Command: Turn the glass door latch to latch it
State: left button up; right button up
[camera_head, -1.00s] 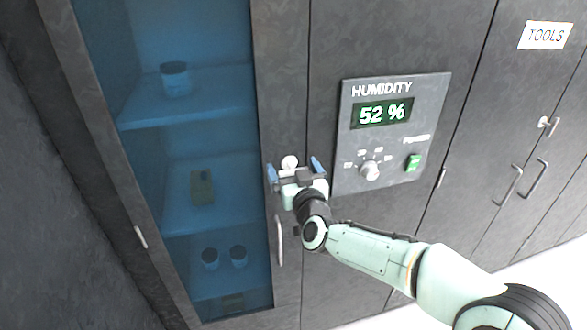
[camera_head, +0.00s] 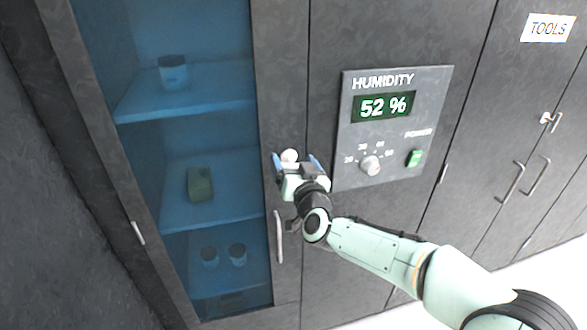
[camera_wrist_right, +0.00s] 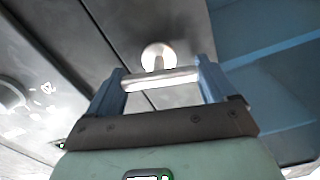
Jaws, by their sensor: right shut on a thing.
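The glass door latch has a round pale base and a short metal bar; its base (camera_head: 289,156) shows on the frame of the glass door (camera_head: 262,110), right of the glass, in the head view. In the right wrist view the latch bar (camera_wrist_right: 160,79) lies crosswise between my fingers, with the round base behind it. My right gripper (camera_head: 296,161) is at the latch, its two blue fingers on either side, shut on the bar's ends. In the head view the gripper hides most of the bar. My left gripper is not in view.
A door handle (camera_head: 278,238) is just below my right gripper. The humidity panel (camera_head: 345,150) with a dial and a green power switch is close on the right. Behind the blue glass, shelves (camera_head: 200,112) hold jars and a green box. A tools cabinet (camera_head: 500,110) is farther right.

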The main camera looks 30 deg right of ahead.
jog(key=m+b, duration=0.3)
jog(key=m, duration=0.1)
jog(key=shift+d+f+m, duration=0.1)
jog(key=shift+f+m, duration=0.05)
jog(key=shift+m, duration=0.15)
jog(key=m+b, duration=0.3)
jog(key=m, duration=0.2)
jog(key=shift+d+f, duration=0.1)
jog(key=shift+f, duration=0.05)
pick_arm(q)
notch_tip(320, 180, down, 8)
jog(key=b, duration=0.2)
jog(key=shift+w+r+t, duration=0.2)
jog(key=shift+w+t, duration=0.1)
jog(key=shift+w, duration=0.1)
pick_arm(e)
jog(key=shift+m, duration=2.5)
jog(key=o, duration=0.9)
jog(key=shift+c, duration=0.2)
jog(key=v, duration=1.3)
jog(key=shift+s, duration=0.25)
